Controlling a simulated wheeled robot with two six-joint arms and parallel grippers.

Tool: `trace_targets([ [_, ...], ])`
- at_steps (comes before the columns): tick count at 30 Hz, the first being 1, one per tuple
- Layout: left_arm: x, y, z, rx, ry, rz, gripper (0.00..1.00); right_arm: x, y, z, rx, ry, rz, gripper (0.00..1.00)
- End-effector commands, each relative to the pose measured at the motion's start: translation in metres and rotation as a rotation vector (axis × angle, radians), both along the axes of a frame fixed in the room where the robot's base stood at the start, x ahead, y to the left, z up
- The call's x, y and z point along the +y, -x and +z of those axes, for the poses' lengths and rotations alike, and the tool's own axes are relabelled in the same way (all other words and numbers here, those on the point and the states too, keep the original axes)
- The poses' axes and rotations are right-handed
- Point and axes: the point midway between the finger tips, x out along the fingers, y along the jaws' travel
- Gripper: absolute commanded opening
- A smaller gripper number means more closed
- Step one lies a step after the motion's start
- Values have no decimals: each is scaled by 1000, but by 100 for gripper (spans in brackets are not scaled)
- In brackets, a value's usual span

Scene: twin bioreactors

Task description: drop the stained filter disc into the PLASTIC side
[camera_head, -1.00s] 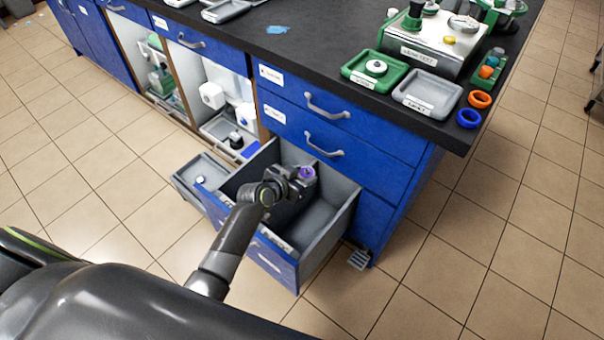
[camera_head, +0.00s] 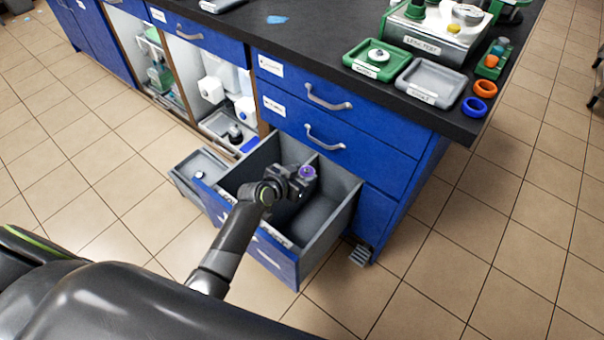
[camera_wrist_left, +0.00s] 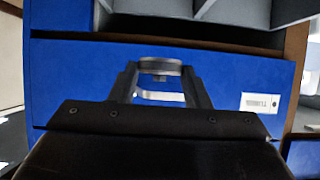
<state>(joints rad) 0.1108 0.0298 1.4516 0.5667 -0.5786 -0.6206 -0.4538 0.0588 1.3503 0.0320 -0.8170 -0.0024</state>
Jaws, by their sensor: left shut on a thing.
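The gripper holds the disc up over the open blue drawer (camera_head: 338,222). In the left wrist view the disc (camera_wrist_left: 160,66) sits edge-on between the two fingertips, in front of a blue panel with a label (camera_wrist_left: 262,103). The drawer is grey inside and a divider (camera_head: 315,172) splits it into two compartments. My arm hides part of the drawer's front and left compartment. I cannot read which side is PLASTIC. My right gripper is not in view.
A grey bin (camera_head: 203,165) stands left of the drawer, and a small pedal (camera_head: 361,256) is at the cabinet foot. Closed drawers with handles (camera_head: 328,97) are above. The black counter (camera_head: 300,40) carries a green tray (camera_head: 376,60) and a grey tray (camera_head: 432,82).

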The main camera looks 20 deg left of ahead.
Motion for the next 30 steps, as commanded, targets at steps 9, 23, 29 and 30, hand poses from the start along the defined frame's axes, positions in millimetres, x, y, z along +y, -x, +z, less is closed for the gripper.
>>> trace_targets([
  [9, 0, 0, 0, 0, 0, 0, 68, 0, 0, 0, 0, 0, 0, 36],
  [23, 9, 23, 14, 0, 0, 1, 68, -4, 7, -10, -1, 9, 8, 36],
  [29, 20, 55, 33, 0, -2, 0, 68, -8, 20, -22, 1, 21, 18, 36],
  [30, 23, 61, 36, 1, -1, 1, 68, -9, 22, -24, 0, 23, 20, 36],
])
